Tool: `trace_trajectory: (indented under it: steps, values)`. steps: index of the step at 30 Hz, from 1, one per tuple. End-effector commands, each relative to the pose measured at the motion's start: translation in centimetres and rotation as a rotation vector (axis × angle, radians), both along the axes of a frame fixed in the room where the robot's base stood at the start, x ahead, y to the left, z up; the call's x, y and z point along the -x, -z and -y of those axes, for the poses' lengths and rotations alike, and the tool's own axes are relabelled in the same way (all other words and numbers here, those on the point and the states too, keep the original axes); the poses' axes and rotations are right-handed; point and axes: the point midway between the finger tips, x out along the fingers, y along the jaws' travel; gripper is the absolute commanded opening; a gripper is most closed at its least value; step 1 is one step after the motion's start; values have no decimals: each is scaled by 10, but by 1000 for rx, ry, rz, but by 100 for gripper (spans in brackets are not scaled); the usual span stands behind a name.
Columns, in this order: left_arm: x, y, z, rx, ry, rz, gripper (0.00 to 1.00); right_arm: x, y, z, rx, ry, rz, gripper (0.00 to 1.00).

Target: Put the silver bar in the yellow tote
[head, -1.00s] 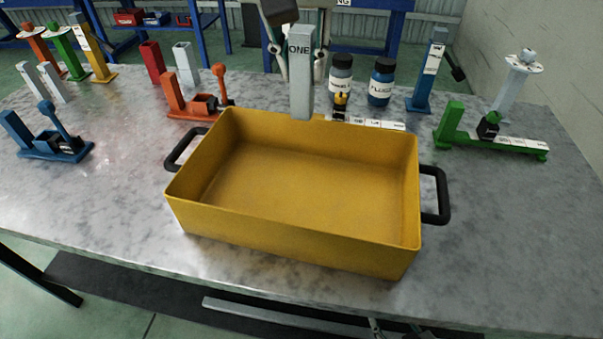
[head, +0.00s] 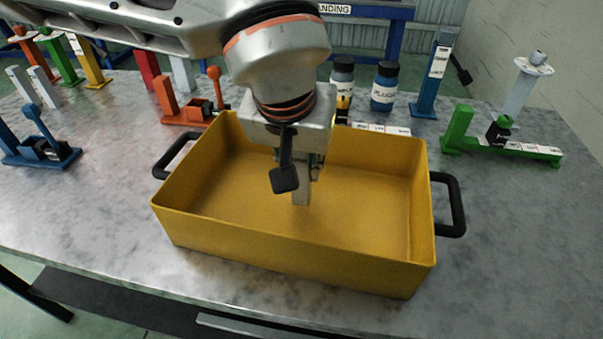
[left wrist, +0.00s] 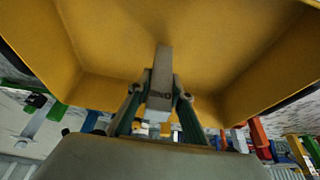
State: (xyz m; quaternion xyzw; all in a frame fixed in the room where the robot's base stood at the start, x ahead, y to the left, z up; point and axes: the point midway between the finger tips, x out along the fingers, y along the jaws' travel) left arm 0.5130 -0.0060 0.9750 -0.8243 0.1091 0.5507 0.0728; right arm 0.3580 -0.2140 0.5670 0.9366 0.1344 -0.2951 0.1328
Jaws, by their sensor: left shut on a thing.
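The yellow tote (head: 290,250) stands on the grey table with a black handle at each side; its inside also fills much of the left wrist view (left wrist: 110,40). My left gripper (head: 300,165) points down over the tote, its fingers partly hidden behind the wrist. It is shut on the silver bar (head: 301,192), which hangs upright with its lower end inside the tote's walls. In the left wrist view the bar (left wrist: 161,75) sits between the two fingers (left wrist: 158,95). I cannot tell whether the bar touches the tote's floor. My right gripper does not show.
Behind the tote stand a dark bottle (head: 341,85) and a blue bottle (head: 384,86). A green fixture (head: 500,145) is at the right, an orange one (head: 190,108) behind left, a blue one (head: 40,150) far left. The table in front of the tote is clear.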

Motion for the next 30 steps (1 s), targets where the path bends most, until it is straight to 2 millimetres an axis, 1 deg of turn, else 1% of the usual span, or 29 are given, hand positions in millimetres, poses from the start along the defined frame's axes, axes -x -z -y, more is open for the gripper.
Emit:
trace_trajectory:
  steps: [1,4,10,17,18,20,30]
  values:
    - [0,12,0,0,3,-5,0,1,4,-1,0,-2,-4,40]
    - [0,21,0,1,1,-3,0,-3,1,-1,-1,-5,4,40]
    - [0,21,0,1,0,2,0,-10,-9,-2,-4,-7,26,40]
    - [0,24,0,1,0,0,0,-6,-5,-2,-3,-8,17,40]
    - [0,25,0,0,0,0,23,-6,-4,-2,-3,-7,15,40]
    - [0,25,0,0,0,0,37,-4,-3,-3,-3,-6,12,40]
    - [0,24,0,1,0,1,37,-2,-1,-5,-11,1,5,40]
